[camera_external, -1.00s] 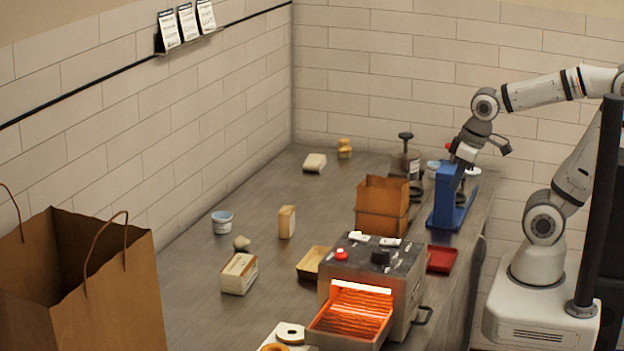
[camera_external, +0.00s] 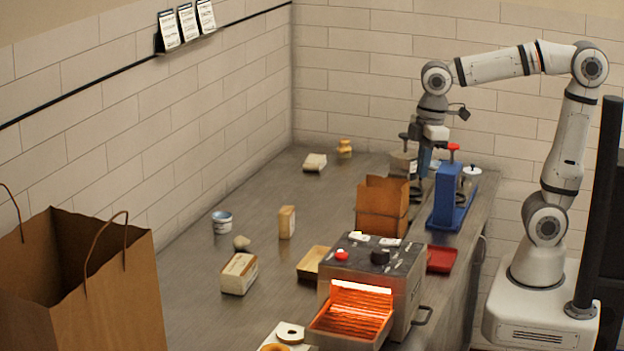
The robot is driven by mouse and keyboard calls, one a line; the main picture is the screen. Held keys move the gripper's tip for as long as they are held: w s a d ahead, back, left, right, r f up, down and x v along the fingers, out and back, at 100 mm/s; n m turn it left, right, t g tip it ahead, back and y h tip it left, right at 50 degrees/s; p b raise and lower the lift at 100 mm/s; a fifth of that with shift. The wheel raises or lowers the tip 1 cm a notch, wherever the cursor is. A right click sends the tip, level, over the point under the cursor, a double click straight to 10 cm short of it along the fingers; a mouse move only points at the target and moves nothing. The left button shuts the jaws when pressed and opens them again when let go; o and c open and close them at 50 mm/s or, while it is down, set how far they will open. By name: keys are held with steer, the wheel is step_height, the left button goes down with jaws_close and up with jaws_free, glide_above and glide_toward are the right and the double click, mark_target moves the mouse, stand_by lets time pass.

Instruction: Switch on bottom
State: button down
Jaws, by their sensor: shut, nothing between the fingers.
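A metal toaster oven (camera_external: 400,284) stands at the front of the counter. It has a red button (camera_external: 341,254) and a dark knob (camera_external: 380,257) on top, and its open front glows orange. A blue stand (camera_external: 444,198) with a red-topped part (camera_external: 453,148) is at the back right. A grey container (camera_external: 400,166) with a dark knob on its lid is left of it, partly hidden. My gripper (camera_external: 424,170) points down between the container and the blue stand. It is shut and empty. Whether its tips touch anything there I cannot tell. No switch marked as bottom can be made out.
A red tray (camera_external: 441,259) lies beside the oven. A large paper bag (camera_external: 90,290) is at the front left. The counter's middle left (camera_external: 260,205) is mostly free among small items.

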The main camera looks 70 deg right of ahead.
mark_target(399, 242)
steer(key=w+a+r+n+g, duration=0.1)
steer(key=w+a+n, duration=0.1)
steer(key=a+n, duration=0.2)
steer(key=w+a+r+n+g, duration=0.1)
steer(key=w+a+r+n, duration=0.1)
steer(key=a+n, duration=0.3)
steer(key=a, duration=0.4)
steer(key=shift+a+r+n+h, duration=0.2)
steer(key=shift+r+n+h, duration=0.05)
steer(key=shift+n+h, duration=0.05)
steer(key=f, duration=0.4)
steer(key=s+f+p, duration=0.1)
steer(key=f, duration=0.9)
steer(key=shift+s+p, duration=0.35)
steer(key=shift+s, duration=0.05)
steer(key=shift+s+f+b, duration=0.1)
steer(key=shift+f+b, duration=0.15)
steer(key=shift+b, duration=0.1)
steer(key=shift+r, duration=0.1)
